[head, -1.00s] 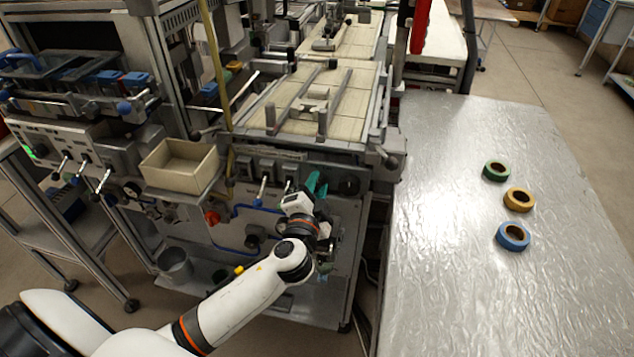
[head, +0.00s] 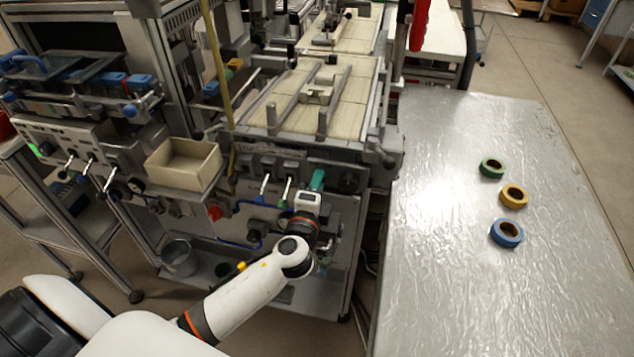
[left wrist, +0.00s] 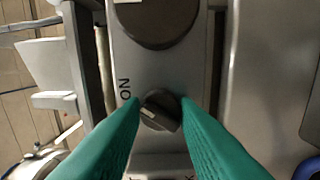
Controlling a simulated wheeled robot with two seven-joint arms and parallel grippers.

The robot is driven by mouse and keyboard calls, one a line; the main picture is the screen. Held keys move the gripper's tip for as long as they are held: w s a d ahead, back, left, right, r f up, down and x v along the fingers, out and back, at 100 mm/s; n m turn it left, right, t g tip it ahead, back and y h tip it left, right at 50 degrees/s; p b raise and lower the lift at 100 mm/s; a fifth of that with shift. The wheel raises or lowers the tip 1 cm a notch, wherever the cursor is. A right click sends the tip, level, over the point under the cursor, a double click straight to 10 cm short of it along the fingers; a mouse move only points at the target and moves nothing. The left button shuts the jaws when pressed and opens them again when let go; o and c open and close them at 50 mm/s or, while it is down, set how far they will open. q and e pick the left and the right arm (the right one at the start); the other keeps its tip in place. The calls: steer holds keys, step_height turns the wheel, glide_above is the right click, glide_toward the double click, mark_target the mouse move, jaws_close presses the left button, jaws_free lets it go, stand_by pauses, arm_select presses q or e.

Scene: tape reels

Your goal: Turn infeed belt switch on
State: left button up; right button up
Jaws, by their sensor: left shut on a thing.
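The small dark rotary switch (left wrist: 160,111), with a pale pointer mark, sits on a grey panel in the left wrist view. The letters "ON" are printed on the panel at its upper left. My left gripper (left wrist: 161,104) has its green fingers shut on this switch, one on each side. In the head view the left gripper (head: 317,180) is at the front panel of the belt machine (head: 300,160), right of two lever switches. The switch itself is hidden behind the gripper there. My right gripper is not in view.
A larger round black knob (left wrist: 155,20) sits just above the switch in the wrist view. A beige bin (head: 183,165) is mounted left of the levers. The metal table (head: 450,260) at right holds green (head: 492,167), yellow (head: 514,196) and blue (head: 507,233) tape reels.

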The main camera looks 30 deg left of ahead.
arm_select(q)
steer(key=shift+f, duration=0.1)
stand_by(0.3)
steer(key=o, duration=1)
steer(key=shift+c, duration=0.2)
steer(key=b+v, duration=0.2)
steer(key=v, duration=1)
steer(key=shift+b, duration=0.3)
